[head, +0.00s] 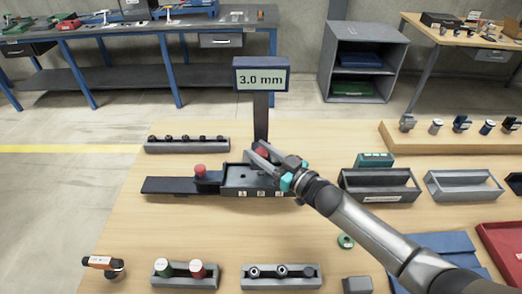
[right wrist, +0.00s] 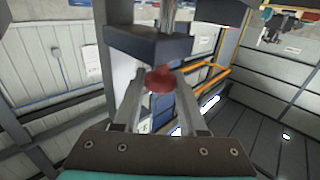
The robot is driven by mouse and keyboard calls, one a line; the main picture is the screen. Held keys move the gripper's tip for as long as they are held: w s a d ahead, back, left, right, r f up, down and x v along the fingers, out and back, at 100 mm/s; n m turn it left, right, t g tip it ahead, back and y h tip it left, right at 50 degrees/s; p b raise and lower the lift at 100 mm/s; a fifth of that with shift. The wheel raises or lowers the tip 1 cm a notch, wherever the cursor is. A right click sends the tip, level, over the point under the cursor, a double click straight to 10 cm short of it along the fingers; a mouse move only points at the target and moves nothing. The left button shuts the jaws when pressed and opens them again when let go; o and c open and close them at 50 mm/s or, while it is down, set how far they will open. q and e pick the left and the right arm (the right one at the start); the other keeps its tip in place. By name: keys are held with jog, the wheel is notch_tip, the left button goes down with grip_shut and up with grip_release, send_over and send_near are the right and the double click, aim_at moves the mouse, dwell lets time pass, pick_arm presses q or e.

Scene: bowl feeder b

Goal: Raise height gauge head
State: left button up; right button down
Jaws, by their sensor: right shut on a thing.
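The height gauge stands on the wooden table. Its dark column (head: 261,120) carries a display (head: 261,76) reading 3.0 mm. The gauge head is a dark block (right wrist: 148,42) with a red knob under it, seen in the right wrist view (right wrist: 160,79). My right gripper (head: 256,151) reaches in from the lower right at the foot of the column. Its fingers stand on both sides of the red knob and are shut on it. The gauge base (head: 253,175) lies below, partly hidden by the gripper. My left gripper does not show.
A dark slide with another red knob (head: 200,170) extends left of the base. A rack of small dark parts (head: 187,145) stands behind left. Grey trays (head: 378,184) stand to the right. Holders with cylinders (head: 184,275) and rings (head: 281,277) line the front.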

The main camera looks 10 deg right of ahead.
notch_tip(320, 180, up, 7)
jog(key=p, duration=0.5)
jog(key=shift+w+f+p, duration=0.15)
jog(key=shift+f+p, duration=0.05)
jog(key=shift+p, duration=0.1)
jog(key=c, duration=0.9)
grip_release()
jog(key=o, duration=0.4)
jog(key=shift+f, duration=0.15)
jog(key=shift+o, duration=0.2)
jog(key=shift+f, duration=0.1)
jog(key=shift+s+d+f, duration=0.1)
jog(key=shift+s+d, duration=0.2)
jog(key=shift+s, duration=0.2)
jog(key=v, duration=1.4)
jog(key=shift+b, duration=0.45)
